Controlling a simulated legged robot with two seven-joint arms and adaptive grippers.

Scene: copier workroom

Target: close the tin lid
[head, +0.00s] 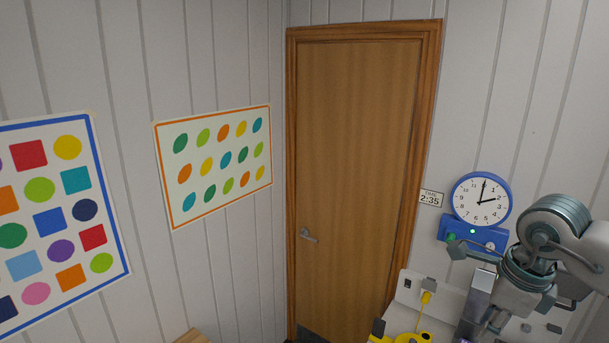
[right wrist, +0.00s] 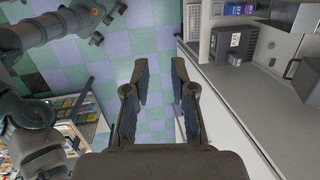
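I cannot make out the tin or its lid in either view. My right gripper (right wrist: 160,75) is open in the right wrist view. Its two dark fingers stand apart with nothing between them, above the checkered floor. In the head view my right arm comes in from the right, in front of the counter and below the clock. What looks like part of my left arm shows at the upper left of the right wrist view. Its end is partly cut off, so I cannot tell the state of that gripper. My left gripper is not in the head view.
A stocked shelf (right wrist: 66,108) stands at left. The head view shows a closed wooden door (head: 355,180), a blue clock (head: 482,200) and yellow items (head: 412,338).

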